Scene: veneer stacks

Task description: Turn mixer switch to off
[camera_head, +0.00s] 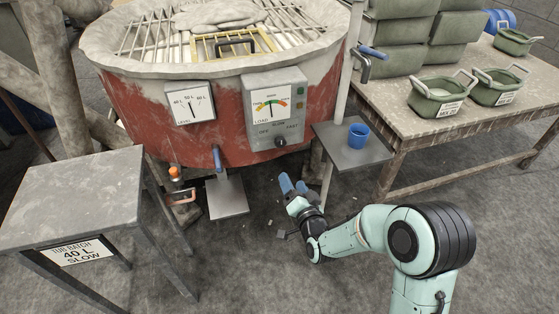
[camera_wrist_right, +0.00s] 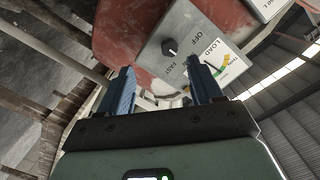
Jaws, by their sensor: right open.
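The mixer switch is a small dark round knob (camera_head: 281,142) at the bottom of the grey control box (camera_head: 262,104) on the red mixer tub. OFF, SLOW and FAST labels surround it in the head view; I cannot tell clearly which one its pointer faces. The knob also shows in the right wrist view (camera_wrist_right: 170,47), beyond the fingertips, with OFF and FAST readable. My right gripper (camera_head: 292,184) is open and empty, below the control box and apart from the knob. Its two blue fingers (camera_wrist_right: 162,88) stand wide apart in the right wrist view. My left gripper is not in view.
A level gauge (camera_head: 190,103) sits left of the box. A blue-handled lever (camera_head: 217,158) hangs below the tub. A small shelf (camera_head: 335,137) with a blue cup (camera_head: 358,136) juts out at right. A grey table (camera_head: 75,190) stands at left.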

